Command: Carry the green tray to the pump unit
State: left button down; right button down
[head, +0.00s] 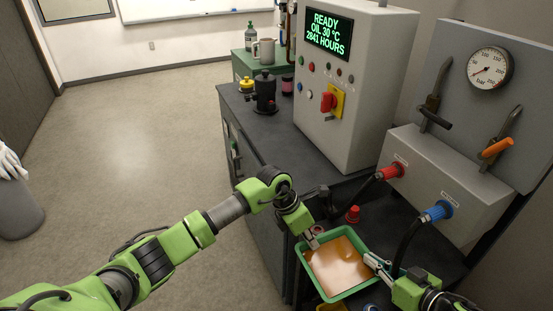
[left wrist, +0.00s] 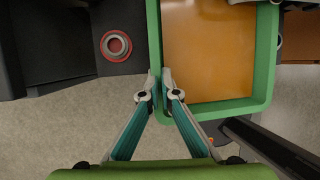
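The green tray (head: 303,262) is at the lower middle of the head view and holds a brownish-orange liquid or sheet. It also shows in the left wrist view (left wrist: 154,35). My left gripper (head: 313,240) is at its left rim; in the left wrist view its fingertips (left wrist: 164,80) pinch the tray wall. My right gripper (head: 376,264) is at the opposite rim and looks closed on it. Whether the tray rests on something is hidden. A grey cabinet (head: 345,130) with a lit READY, OIL 30 °C display stands behind; it may be the pump unit.
A grey gauge panel (head: 500,110) with red (head: 392,171) and blue (head: 437,212) hose couplings stands at right. A red cap (head: 352,214) is behind the tray. The dark bench (head: 280,130) holds a black pot (head: 264,92). Open floor (head: 140,140) lies left.

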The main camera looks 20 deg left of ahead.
aim_at(287, 161)
jog(key=k+j, duration=0.2)
jog(key=j, duration=0.15)
jog(key=k+j, duration=0.25)
jog(key=j, duration=0.15)
jog(key=i+j+z, duration=0.2)
jog(key=j+z, duration=0.25)
jog(key=j, duration=0.95)
jog(key=j+z, duration=0.5)
jog(key=j, duration=0.95)
